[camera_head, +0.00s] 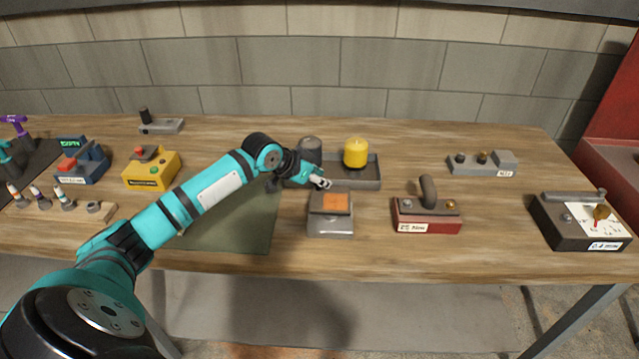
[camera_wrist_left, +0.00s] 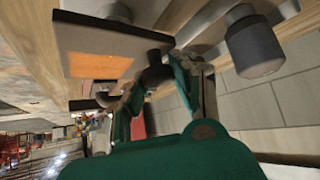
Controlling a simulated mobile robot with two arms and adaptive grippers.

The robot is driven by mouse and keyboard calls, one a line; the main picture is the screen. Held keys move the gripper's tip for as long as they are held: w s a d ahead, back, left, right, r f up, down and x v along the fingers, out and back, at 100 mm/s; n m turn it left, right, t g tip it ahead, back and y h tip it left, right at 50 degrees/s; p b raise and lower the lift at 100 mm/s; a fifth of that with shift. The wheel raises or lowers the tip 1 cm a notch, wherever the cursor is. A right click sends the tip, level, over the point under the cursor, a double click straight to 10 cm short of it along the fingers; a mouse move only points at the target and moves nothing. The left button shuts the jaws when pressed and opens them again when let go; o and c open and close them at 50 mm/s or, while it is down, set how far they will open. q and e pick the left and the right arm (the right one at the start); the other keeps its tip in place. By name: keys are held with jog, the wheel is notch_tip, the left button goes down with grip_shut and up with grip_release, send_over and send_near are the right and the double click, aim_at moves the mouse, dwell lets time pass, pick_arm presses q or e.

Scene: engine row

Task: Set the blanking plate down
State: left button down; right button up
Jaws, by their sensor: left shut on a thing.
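The blanking plate (camera_head: 316,203) is a dark slab with an orange square on it, at the middle of the bench. In the left wrist view the plate (camera_wrist_left: 110,42) fills the upper left, with a dark knob at its edge. My left gripper (camera_head: 320,183) is shut on the plate at this knob, and its fingers (camera_wrist_left: 155,82) show on both sides of it. The plate is over or on a grey metal block (camera_head: 330,228); I cannot tell whether they touch. My right gripper is not in view.
A grey tray (camera_head: 372,184) behind holds a yellow cylinder (camera_head: 355,153) and a dark grey cylinder (camera_head: 309,148). A green mat (camera_head: 235,230) lies left, partly under my arm. A red block with a hooked handle (camera_head: 427,215) stands right. Bare wood lies between them.

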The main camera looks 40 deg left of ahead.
aim_at(317, 188)
pick_arm(q)
jog(key=shift+w+a, duration=0.2)
jog(key=shift+w, duration=0.3)
notch_tip(317, 188, down, 3)
jog(key=shift+r+p, duration=0.1)
jog(key=shift+p, duration=0.65)
jog(key=shift+f, duration=0.3)
jog(key=c, duration=1.1)
grip_release()
jog(key=shift+s, duration=0.2)
jog(key=shift+o, duration=0.2)
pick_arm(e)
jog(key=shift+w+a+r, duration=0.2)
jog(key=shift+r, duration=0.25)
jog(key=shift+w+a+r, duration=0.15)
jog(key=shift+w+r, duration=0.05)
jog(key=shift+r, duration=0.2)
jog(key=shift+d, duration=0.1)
pick_arm(q)
jog(key=shift+s+a+r, duration=0.15)
jog(key=shift+s+r, duration=0.05)
jog(key=shift+s, duration=0.05)
jog(key=b+v, duration=0.2)
jog(key=v, duration=0.9)
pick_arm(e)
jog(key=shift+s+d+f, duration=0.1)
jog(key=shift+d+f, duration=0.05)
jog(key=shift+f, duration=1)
